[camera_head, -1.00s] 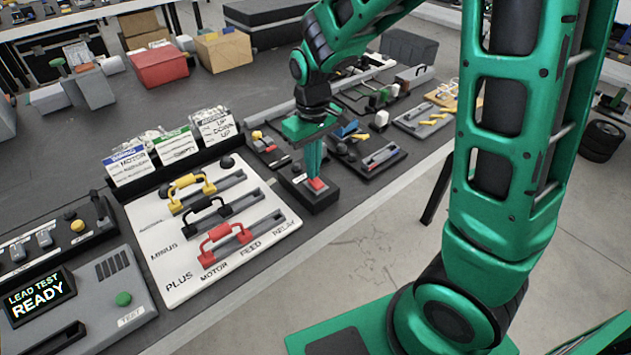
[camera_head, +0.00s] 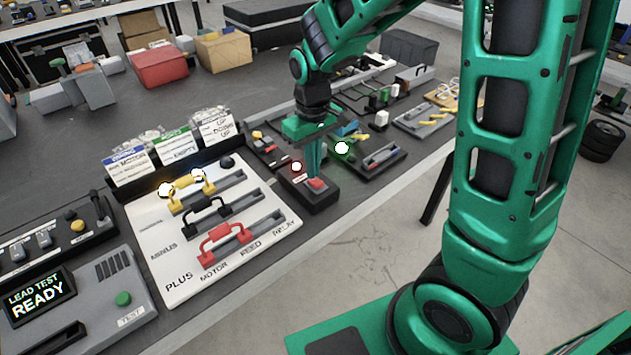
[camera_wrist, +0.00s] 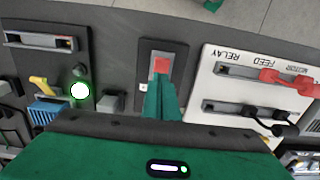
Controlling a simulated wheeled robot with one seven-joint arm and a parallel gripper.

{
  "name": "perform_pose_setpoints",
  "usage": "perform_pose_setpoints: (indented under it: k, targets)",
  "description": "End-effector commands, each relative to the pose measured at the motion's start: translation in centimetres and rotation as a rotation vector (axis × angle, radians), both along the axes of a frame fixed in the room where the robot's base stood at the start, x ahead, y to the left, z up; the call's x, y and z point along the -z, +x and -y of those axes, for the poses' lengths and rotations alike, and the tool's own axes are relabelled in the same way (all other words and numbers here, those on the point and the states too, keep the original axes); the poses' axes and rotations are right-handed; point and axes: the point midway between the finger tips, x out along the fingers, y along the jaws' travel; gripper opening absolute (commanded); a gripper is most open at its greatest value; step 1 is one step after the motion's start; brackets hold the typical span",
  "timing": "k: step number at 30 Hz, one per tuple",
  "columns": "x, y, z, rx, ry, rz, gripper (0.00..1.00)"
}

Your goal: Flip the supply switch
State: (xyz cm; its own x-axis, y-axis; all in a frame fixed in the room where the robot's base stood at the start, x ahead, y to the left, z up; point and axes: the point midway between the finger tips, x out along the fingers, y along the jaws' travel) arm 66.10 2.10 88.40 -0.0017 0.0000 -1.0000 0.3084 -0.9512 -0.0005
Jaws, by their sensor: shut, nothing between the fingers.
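The supply switch looks to be the red rocker (camera_head: 318,184) on a small dark box (camera_head: 322,203) at the bench's front edge; the label is unreadable. The rocker also shows in the wrist view (camera_wrist: 161,65). My gripper (camera_head: 314,176) is shut and empty, pointing down with its fingertips at the rocker. In the wrist view the fingertips (camera_wrist: 160,82) overlap the rocker's near edge, and I cannot tell whether they touch it. A lamp (camera_head: 296,167) on the box glows white with a red rim.
Left of the box is a white panel (camera_head: 165,268) with yellow, black and red handles; bright lights glow at the yellow one (camera_head: 184,181). A green-glowing lamp (camera_head: 342,147) is on a module to the right. A tester display (camera_head: 37,296) reads "LEAD TEST READY".

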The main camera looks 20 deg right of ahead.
Motion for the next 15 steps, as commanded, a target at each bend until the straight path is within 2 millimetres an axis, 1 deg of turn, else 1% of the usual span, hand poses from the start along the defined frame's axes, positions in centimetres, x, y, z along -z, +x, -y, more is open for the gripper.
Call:
perform_pose_setpoints:
  k: [15]
  targets:
    - [-3.6,0.0,0.0,0.001,0.0,0.002,0.0]
